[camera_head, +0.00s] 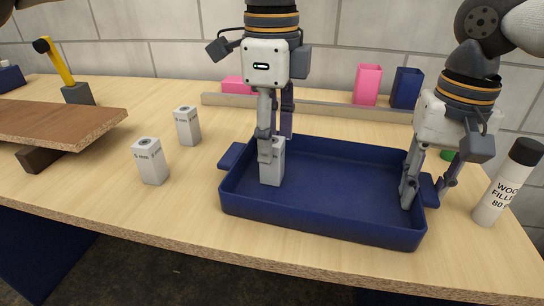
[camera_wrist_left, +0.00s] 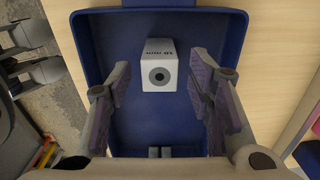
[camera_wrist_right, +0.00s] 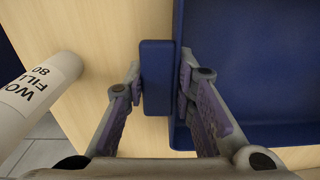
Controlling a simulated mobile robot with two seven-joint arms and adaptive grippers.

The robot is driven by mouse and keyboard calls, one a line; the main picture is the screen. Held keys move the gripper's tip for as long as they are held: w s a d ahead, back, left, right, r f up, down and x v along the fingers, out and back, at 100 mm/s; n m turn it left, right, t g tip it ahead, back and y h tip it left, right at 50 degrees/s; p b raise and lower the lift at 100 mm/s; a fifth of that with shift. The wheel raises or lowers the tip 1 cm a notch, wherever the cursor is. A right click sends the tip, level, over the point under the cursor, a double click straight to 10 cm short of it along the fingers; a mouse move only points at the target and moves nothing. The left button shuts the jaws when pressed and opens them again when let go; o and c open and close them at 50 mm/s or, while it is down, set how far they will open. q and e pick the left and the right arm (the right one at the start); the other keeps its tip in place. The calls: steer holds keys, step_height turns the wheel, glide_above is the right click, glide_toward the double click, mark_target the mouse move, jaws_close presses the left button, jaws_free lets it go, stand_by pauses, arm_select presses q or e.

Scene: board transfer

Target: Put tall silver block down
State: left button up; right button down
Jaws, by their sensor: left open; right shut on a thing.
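A tall silver block (camera_head: 271,168) stands upright inside the blue tray (camera_head: 310,226), near its left end. It also shows in the left wrist view (camera_wrist_left: 158,68), with a dark circle on its top. My left gripper (camera_head: 276,140) is open, its fingers pointing down at the block. In the left wrist view its fingers (camera_wrist_left: 158,95) are spread wide, with clear gaps to the block. My right gripper (camera_head: 428,190) is shut on the tray's right handle (camera_wrist_right: 157,75), with one finger inside the tray wall.
Two more silver blocks (camera_head: 150,161) (camera_head: 187,126) stand on the table left of the tray. A brown board (camera_head: 60,124) lies raised at the left. A wood filler bottle (camera_head: 497,190) stands close to my right gripper. Pink (camera_head: 367,84) and blue (camera_head: 406,88) containers stand at the back.

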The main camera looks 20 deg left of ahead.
arm_select(q)
step_height(320, 180, up, 7)
steer(key=shift+r, duration=0.1)
arm_select(e)
steer(key=c, duration=1.3)
jaws_free()
